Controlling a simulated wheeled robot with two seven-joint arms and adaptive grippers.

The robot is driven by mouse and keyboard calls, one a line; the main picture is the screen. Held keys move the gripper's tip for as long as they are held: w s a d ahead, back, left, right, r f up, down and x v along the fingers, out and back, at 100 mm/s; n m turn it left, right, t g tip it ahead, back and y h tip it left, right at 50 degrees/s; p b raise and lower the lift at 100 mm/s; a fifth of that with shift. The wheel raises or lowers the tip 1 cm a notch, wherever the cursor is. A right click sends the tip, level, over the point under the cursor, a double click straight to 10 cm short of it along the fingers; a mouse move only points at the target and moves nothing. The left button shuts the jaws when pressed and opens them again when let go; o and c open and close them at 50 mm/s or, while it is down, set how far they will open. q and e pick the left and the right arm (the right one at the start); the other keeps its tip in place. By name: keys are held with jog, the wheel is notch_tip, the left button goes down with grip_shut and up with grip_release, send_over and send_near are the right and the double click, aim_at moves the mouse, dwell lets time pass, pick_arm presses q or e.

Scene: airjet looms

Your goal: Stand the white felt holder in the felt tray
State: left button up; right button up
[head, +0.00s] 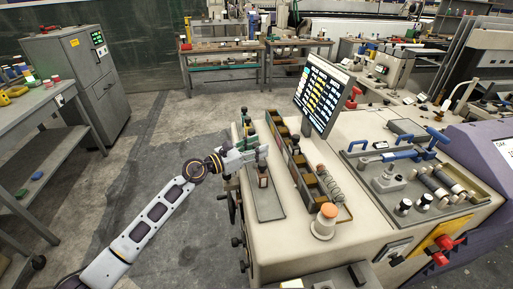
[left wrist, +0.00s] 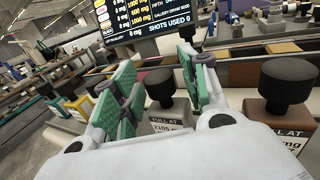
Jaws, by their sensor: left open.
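In the left wrist view, a pale holder with a black round top and a "FULL AT" label (left wrist: 168,118) stands upright between my finger pads; it looks like the white felt holder. My left gripper (left wrist: 158,72) is open around it, with green pads on either side; contact cannot be told. In the head view my left gripper (head: 262,154) is over a narrow grey tray (head: 268,208) and hides the pale holder. A brownish holder with a black top (left wrist: 285,105) stands to the right; it shows also in the head view (head: 263,179). Which tray is the felt tray is unclear. My right gripper is out of view.
Yellow (left wrist: 75,103) and teal holders (left wrist: 55,108) stand left of the pads. A screen (head: 320,95) rises behind.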

pick_arm(q)
jog(key=shift+r, duration=0.15)
jog(key=shift+s+a, duration=0.2)
jog(key=shift+a, duration=0.2)
jog(key=b+v, duration=0.1)
jog(key=v, duration=1)
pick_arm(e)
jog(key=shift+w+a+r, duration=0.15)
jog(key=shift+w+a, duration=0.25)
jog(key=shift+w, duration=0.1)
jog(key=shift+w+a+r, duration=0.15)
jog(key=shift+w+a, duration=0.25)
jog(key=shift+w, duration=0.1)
pick_arm(q)
jog(key=shift+s, duration=0.1)
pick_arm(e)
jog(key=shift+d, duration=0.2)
